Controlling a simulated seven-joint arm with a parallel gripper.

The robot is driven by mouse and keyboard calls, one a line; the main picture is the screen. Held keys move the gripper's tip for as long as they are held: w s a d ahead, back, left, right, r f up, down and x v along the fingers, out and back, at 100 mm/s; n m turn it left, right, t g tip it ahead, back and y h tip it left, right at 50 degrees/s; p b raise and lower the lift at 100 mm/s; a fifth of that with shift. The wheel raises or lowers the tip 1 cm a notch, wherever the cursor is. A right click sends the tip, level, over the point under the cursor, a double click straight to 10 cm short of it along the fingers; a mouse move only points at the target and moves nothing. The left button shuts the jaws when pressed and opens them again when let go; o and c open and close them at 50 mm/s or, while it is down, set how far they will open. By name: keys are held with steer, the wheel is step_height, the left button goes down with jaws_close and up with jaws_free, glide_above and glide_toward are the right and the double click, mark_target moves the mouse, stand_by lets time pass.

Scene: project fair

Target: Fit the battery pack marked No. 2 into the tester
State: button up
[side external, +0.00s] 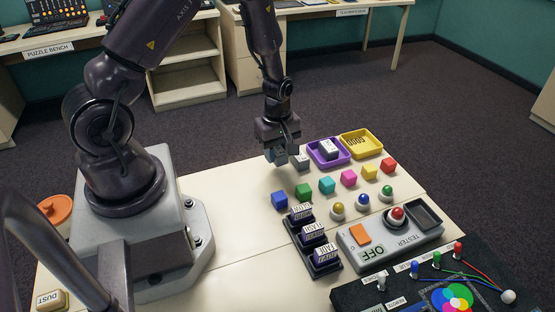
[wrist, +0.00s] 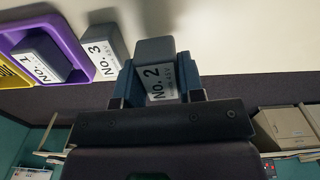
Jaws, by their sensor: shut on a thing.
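My gripper (side external: 279,157) is shut on the dark grey battery pack marked No. 2 (wrist: 155,52), near the table's far edge. The white label of the pack shows between the blue fingers in the wrist view; the fingers mostly hide it in the side view. I cannot tell whether it touches the table. The pack marked No. 3 (wrist: 100,50) stands just beside it, also in the side view (side external: 302,161). The pack marked No. 1 (wrist: 40,56) lies in the purple tray (wrist: 70,33). The tester (side external: 384,246) is at the front right, with an empty black bay (side external: 424,212).
Coloured cubes and several round buttons stand between my gripper and the tester. A rack (side external: 322,268) of labelled blocks is left of the tester. A yellow tray (side external: 376,145) sits beside the purple one. A wired black board (side external: 350,296) is at the front.

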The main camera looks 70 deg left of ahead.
steer(key=r, duration=0.4)
steer(key=d+r, duration=0.1)
steer(key=r, duration=0.1)
steer(key=shift+w, duration=0.1)
steer(key=w+d+f+m, duration=0.2)
steer(key=w+d+m, duration=0.1)
steer(key=w+d, duration=0.45)
glide_toward(422, 217)
steer(key=shift+s+a+f, duration=0.3)
steer(key=shift+a, duration=0.15)
steer(key=shift+s+a+f, duration=0.25)
steer(key=shift+a+f, duration=0.05)
steer(key=shift+a, duration=0.15)
steer(key=shift+n, duration=0.9)
steer(key=shift+w+d+f, duration=0.2)
steer(key=shift+d+f, duration=0.05)
steer(key=shift+f, duration=0.4)
steer(key=shift+w+d+f, duration=0.15)
steer(key=shift+d+f, duration=0.15)
steer(key=shift+f, duration=0.4)
steer(key=shift+w+d+f, duration=0.2)
steer(key=shift+d+f, duration=0.05)
steer(key=shift+f, duration=0.4)
steer(key=shift+f, duration=0.7)
